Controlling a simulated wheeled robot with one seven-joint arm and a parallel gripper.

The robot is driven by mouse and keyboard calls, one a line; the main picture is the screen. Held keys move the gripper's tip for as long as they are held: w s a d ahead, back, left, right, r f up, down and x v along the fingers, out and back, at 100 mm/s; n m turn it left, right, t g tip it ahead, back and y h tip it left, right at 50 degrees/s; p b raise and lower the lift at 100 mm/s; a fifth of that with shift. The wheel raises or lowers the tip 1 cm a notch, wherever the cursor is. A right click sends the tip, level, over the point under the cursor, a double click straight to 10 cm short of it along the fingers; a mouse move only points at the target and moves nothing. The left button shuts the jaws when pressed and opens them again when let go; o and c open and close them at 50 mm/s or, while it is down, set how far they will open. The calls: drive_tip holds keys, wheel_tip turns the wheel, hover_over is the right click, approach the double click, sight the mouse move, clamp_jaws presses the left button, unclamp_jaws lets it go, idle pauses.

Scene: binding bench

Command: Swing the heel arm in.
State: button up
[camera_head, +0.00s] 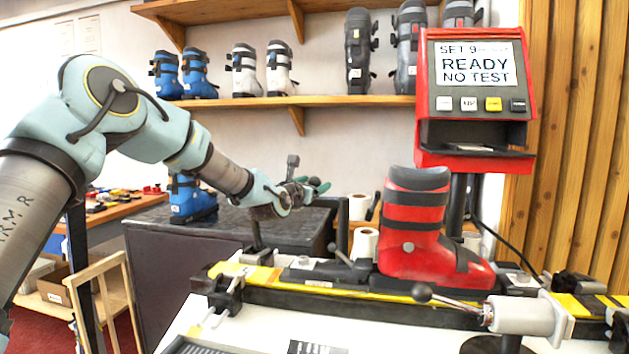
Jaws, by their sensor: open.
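A red ski boot (415,235) stands upright on the black and yellow bench rail (330,300), its toe to the right. A short lever (342,257) sits on the rail at the left, by the boot's heel. A second arm, a rod with a dark ball knob (421,292), runs from a pale cylinder block (522,315) at the front right, its knob in front of the boot. I cannot tell for certain which is the heel arm. My gripper (318,186) is open and empty, in the air left of the boot and above the rail, apart from both levers.
A red tester box (475,95) with a screen reading "READY NO TEST" stands behind the boot. A dark cabinet (210,270) is behind the rail at left, with a blue boot (190,200) near its top. Shelves (300,101) hold several boots. The space between gripper and boot looks free.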

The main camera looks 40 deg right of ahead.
drive_tip(key=shift+w+d, duration=0.1)
drive_tip(key=shift+d, duration=0.15)
clamp_jaws()
idle(0.5)
idle(0.9)
